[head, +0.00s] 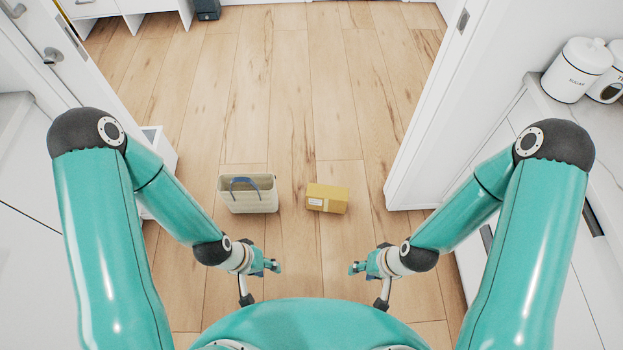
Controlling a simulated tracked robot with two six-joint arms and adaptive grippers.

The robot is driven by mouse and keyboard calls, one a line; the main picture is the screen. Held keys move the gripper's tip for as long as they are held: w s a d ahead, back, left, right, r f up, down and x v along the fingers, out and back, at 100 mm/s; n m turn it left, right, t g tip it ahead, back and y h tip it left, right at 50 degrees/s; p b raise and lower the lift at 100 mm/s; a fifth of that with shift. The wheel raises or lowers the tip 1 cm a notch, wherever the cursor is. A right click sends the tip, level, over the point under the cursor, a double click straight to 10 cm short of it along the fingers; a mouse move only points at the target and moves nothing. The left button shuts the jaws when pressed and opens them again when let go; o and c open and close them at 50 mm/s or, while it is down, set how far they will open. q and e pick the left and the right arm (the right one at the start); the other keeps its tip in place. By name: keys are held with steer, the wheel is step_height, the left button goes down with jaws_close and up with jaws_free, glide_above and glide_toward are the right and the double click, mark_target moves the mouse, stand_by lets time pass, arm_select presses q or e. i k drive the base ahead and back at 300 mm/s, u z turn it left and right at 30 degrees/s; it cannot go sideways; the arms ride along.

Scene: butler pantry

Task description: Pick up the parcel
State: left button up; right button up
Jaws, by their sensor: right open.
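The parcel (327,198) is a small yellow-brown box with a white label on its front side. It lies on the wooden floor ahead of me, a little right of the middle. My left gripper (276,266) is nearer to me than the parcel, to its left, and apart from it. I cannot tell whether its jaws are open. My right gripper (354,267) is open, nearer to me and slightly right of the parcel, touching nothing that I can see.
A beige bag (248,197) with blue handles stands on the floor left of the parcel. An open doorway lies ahead, with a door frame (412,190) at right. A counter with white canisters (577,70) is at right. The floor beyond the parcel is clear.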

mark_target(324, 197)
steer(key=u, duration=0.25)
steer(key=i, duration=1.2)
steer(key=u, duration=0.35)
